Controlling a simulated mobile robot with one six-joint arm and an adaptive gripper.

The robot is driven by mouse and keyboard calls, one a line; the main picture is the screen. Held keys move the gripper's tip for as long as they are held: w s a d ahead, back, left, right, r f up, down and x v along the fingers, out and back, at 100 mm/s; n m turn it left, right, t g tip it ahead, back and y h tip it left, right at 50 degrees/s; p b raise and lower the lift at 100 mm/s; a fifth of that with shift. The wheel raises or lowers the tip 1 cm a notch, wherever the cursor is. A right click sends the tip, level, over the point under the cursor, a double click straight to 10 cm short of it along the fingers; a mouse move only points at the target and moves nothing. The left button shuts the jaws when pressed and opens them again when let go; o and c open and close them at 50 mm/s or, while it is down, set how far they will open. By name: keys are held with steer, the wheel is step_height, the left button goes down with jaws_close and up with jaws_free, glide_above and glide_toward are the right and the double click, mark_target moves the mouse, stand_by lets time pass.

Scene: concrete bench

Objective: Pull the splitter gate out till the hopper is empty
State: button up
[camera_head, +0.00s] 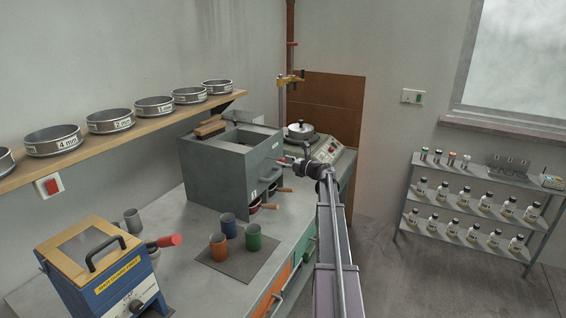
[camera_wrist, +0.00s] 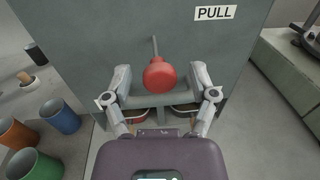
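The splitter is a grey box (camera_head: 212,172) on the bench, with an open hopper (camera_head: 243,136) on top; I cannot tell what is inside the hopper. In the wrist view its front face (camera_wrist: 90,45) carries a PULL label (camera_wrist: 215,13). The gate's red knob (camera_wrist: 159,75) sticks out on a thin grey rod (camera_wrist: 154,45). My gripper (camera_wrist: 160,80) is open, one finger at each side of the knob, with gaps visible. In the head view my gripper (camera_head: 303,166) is at the splitter's front face and mostly hides the knob.
Pans with wooden handles (camera_head: 284,190) sit low in the splitter's front. Orange (camera_head: 218,247), blue (camera_head: 228,225) and green (camera_head: 253,238) cups stand on a grey mat (camera_head: 225,265). A blue-and-yellow machine (camera_head: 95,265) is at front left. Bottle shelves (camera_head: 470,205) stand right.

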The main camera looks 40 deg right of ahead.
steer(key=shift+w, duration=0.1)
steer(key=v, duration=1.2)
steer(key=shift+a+f, duration=0.1)
stand_by(0.8)
